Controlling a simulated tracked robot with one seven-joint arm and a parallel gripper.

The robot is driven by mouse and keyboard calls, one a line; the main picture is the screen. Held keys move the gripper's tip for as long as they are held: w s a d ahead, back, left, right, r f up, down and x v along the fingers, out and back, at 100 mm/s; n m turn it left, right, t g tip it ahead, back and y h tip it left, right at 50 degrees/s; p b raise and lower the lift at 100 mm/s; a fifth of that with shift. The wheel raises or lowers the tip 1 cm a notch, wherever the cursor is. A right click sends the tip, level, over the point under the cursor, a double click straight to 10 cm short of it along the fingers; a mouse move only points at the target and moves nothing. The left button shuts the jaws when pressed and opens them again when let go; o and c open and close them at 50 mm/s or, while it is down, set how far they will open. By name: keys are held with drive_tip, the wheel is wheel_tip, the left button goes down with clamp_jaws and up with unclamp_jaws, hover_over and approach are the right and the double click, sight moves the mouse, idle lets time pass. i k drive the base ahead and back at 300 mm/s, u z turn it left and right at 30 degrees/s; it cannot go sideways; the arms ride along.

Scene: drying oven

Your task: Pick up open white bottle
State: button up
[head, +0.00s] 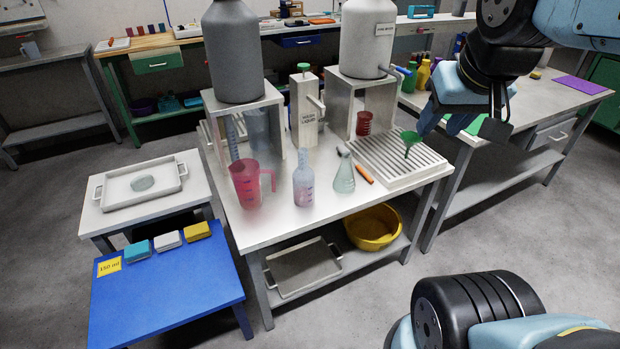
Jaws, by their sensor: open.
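A pale, whitish translucent bottle (303,183) with a narrow neck stands upright near the front edge of the white-topped table (290,222). I see no cap on it, and it is the closest match to an open white bottle. A pink measuring jug (248,184) stands to its left and a pale conical flask (344,174) to its right. My gripper (463,118) hangs at the upper right, open, apart from the bottle. Its fingertips are partly hidden by its own body.
A green funnel (410,138) is over the ribbed white tray (395,160), near my gripper. An orange marker (363,174) lies beside the tray. A white dispenser (304,106) and large tanks on stands rise behind the bottle. A low blue table (165,290) stands front left.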

sight(304, 177)
drive_tip(key=u, duration=0.95)
drive_tip(key=i, duration=0.1)
drive_tip(key=z, duration=3.1)
drive_tip(key=i, duration=0.85)
drive_tip(key=u, duration=2.6)
drive_tip(key=i, duration=0.35)
drive_tip(key=z, duration=0.1)
